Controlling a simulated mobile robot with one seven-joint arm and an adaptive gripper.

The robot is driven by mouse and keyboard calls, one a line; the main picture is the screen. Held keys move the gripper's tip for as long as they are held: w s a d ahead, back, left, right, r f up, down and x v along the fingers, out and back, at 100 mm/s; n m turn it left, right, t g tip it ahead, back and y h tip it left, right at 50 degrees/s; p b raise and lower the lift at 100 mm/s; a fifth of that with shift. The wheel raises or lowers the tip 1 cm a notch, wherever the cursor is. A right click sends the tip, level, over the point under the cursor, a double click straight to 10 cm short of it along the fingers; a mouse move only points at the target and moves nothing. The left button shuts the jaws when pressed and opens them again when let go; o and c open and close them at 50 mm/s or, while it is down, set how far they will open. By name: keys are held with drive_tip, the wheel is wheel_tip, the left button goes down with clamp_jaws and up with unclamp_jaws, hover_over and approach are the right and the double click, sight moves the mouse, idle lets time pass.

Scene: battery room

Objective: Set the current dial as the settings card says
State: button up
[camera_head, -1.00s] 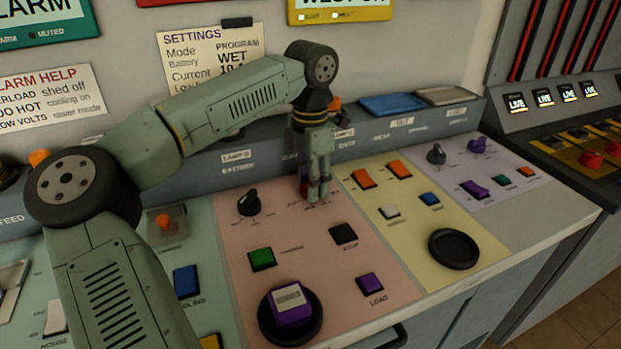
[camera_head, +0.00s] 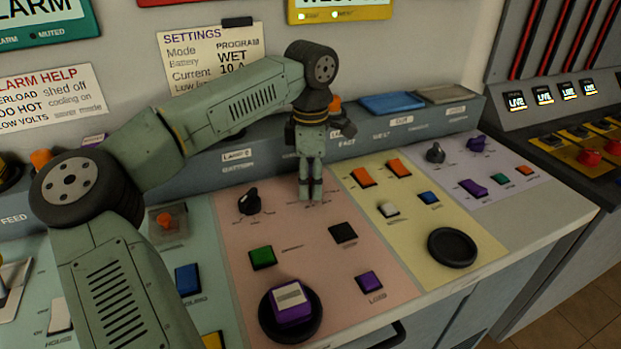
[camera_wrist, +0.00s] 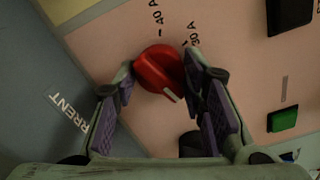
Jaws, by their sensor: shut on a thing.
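The settings card (camera_head: 222,47) hangs on the back wall. It reads Mode PROGRAM, Battery WET and Current apparently 10 A; my arm covers its lower part. The red current dial (camera_wrist: 158,67) shows in the wrist view between the finger pads of my gripper (camera_wrist: 168,92). Its white pointer faces lower right in that view, away from the 40 A and 30 A marks; the marks by its tip are hidden. In the head view my gripper (camera_head: 311,197) points down onto the pink panel (camera_head: 310,240) and hides the dial. My gripper is shut on the dial.
A black knob (camera_head: 248,201) stands left of my gripper. Green (camera_head: 262,257), black (camera_head: 343,233) and purple (camera_head: 369,283) buttons lie nearer the front. A purple block (camera_head: 291,303) sits in a round black holder. The raised ledge runs close behind.

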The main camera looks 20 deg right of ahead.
sight(311, 179)
idle(0.3)
drive_tip(key=o, duration=1.2)
drive_tip(key=shift+c, duration=0.2)
drive_tip(key=shift+r, duration=0.1)
wheel_tip(311, 179, up, 12)
